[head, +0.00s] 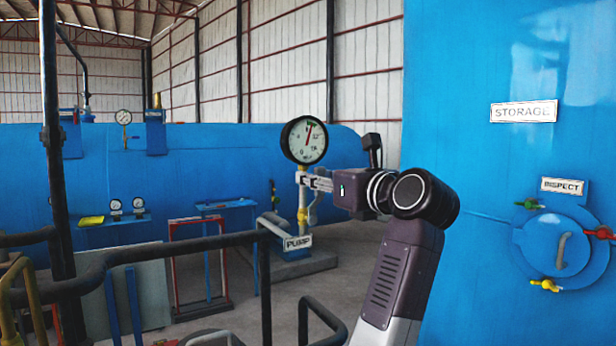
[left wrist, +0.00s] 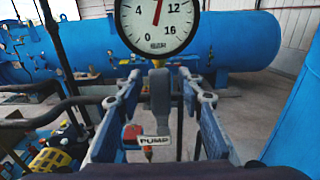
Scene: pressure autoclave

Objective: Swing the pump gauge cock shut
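The pump gauge (head: 304,140) is a round white dial with a red needle, above the PUMP sign (head: 298,243). It also shows large at the top of the left wrist view (left wrist: 157,22). Below the dial, a grey upright piece, seemingly the cock lever (left wrist: 159,95), hangs down in front of yellow fittings. My left gripper (head: 313,182) is level with the pale fitting just under the dial. In the left wrist view its fingers (left wrist: 160,78) stand apart on either side of the grey piece, with gaps visible. Contact cannot be told. My right gripper is not in view.
A blue STORAGE tank (head: 455,120) with an INSPECT hatch (head: 562,245) stands close on the right. A dark pipe railing (head: 170,253) crosses the lower left. A long blue vessel (head: 200,160) lies behind the gauge. Bare floor (head: 345,275) shows right of the pump base.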

